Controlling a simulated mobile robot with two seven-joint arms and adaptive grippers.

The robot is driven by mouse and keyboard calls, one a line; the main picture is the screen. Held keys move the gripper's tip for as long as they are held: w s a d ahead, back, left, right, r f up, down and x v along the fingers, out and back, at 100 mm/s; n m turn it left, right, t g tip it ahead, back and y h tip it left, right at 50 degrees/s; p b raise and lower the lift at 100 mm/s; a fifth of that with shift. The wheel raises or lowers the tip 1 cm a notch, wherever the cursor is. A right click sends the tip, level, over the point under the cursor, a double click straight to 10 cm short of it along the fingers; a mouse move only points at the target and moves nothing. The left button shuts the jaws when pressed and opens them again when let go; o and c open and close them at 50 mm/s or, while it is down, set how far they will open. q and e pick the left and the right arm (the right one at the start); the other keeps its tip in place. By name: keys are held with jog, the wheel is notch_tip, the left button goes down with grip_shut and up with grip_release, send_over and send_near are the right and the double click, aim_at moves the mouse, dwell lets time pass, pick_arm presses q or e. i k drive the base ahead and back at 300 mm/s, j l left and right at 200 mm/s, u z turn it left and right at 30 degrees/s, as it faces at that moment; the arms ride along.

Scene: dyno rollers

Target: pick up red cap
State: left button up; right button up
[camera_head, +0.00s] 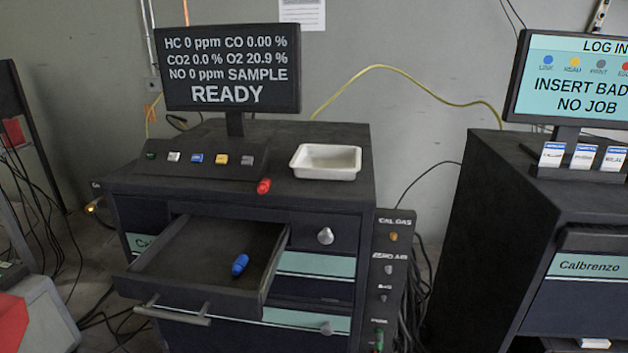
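The red cap (264,186) is a small red cylinder lying on top of the dark cabinet (330,195), near its front edge and above the open drawer. It sits left of a white tray and right of the button panel. Nothing touches it. Neither of my grippers shows in the head view.
An open drawer (165,262) juts out below the cap and holds a blue cap (240,264). A white tray (326,161) stands right of the red cap. A button panel (200,162) and a monitor (231,68) stand behind left. Another cabinet (490,220) is at right.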

aim_at(263, 187)
jog(key=i+j+z, duration=0.1)
jog(key=j+z, duration=0.25)
jog(key=j, duration=0.15)
jog(key=j+z, duration=0.3)
jog(key=j, duration=0.2)
jog(key=j+z, duration=0.25)
jog(key=j, duration=0.85)
